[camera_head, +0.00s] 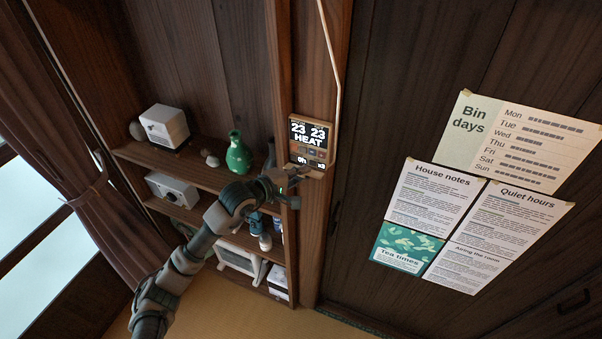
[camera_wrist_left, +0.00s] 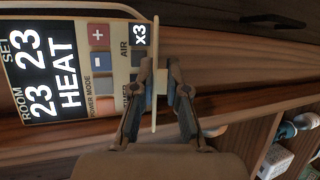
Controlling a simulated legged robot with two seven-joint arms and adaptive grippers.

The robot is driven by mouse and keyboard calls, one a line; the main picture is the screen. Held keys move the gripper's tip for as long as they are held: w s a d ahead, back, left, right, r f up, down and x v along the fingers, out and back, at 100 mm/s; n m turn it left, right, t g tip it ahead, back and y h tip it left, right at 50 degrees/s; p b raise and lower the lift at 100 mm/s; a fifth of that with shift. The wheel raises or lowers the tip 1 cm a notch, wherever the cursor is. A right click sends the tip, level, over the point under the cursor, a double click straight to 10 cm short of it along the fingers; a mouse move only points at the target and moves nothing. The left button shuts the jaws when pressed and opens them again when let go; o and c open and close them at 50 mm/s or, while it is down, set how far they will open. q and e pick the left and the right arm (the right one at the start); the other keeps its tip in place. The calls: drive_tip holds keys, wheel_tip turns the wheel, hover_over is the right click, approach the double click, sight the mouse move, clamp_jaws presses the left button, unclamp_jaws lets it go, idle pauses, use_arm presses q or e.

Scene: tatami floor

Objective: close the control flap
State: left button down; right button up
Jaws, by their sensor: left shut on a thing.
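The control panel (camera_head: 310,138) is mounted on the wooden post and shows 23, 23 and HEAT. In the left wrist view the panel (camera_wrist_left: 52,68) fills the left side, with its buttons uncovered. The control flap (camera_wrist_left: 155,35) shows there as a thin cream strip, nearly edge-on, standing out at the panel's lower edge. My left gripper (camera_head: 290,180) is at the panel's bottom edge. In the wrist view its fingers (camera_wrist_left: 164,80) are shut on the flap, one on each side; they hide part of it. My right gripper is not in view.
Left of the post are shelves (camera_head: 210,178) with a green vase (camera_head: 238,155), white devices and other small things. A pale cord (camera_head: 333,50) runs down beside the panel. Paper notices (camera_head: 520,140) hang on the dark wall to the right.

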use_arm(q)
drive_tip(key=g+y+p, duration=0.1)
drive_tip(key=r+n+g+p, duration=0.1)
drive_tip(key=shift+w+g+y, duration=0.15)
drive_tip(key=shift+g+y, duration=0.25)
drive_tip(key=shift+w+d+g+y+p, duration=0.1)
drive_tip(key=shift+g+y+p, duration=0.3)
drive_tip(key=shift+g, duration=0.5)
